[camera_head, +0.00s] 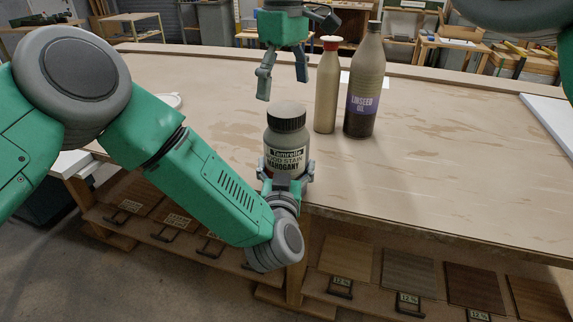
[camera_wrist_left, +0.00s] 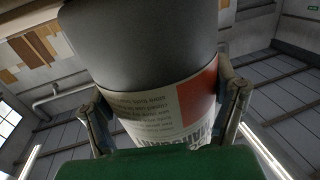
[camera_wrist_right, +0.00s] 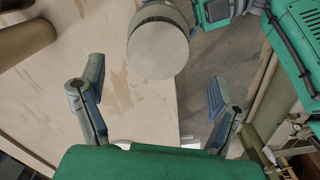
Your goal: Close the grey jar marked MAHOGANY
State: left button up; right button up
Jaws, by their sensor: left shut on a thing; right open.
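The grey jar marked MAHOGANY (camera_head: 284,160) is upright at the table's front edge, with a black ribbed lid (camera_head: 287,115) on top. I cannot tell how tightly the lid sits or whether the jar's base touches the table. My left gripper (camera_head: 287,182) is shut around the jar's lower body; its fingers flank the label in the left wrist view (camera_wrist_left: 165,110). My right gripper (camera_head: 283,88) is open and empty, above and behind the lid and apart from it. In the right wrist view, the lid's round top (camera_wrist_right: 158,50) shows beyond the open fingers (camera_wrist_right: 155,95).
A red-capped bottle (camera_head: 327,88) and a linseed oil bottle (camera_head: 365,85) stand just right of my right gripper. The table (camera_head: 440,170) is mostly clear to the right. A shelf with veneer samples (camera_head: 410,275) lies below the table's front edge.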

aim_at(287, 109)
jog(key=n, duration=0.1)
jog(key=r+n, duration=0.2)
jog(key=n, duration=0.1)
jog(key=shift+w+d, duration=0.15)
jog(key=shift+d, duration=0.1)
jog(key=shift+f, duration=4)
jog(key=shift+c, duration=0.3)
jog(key=c, duration=1.2)
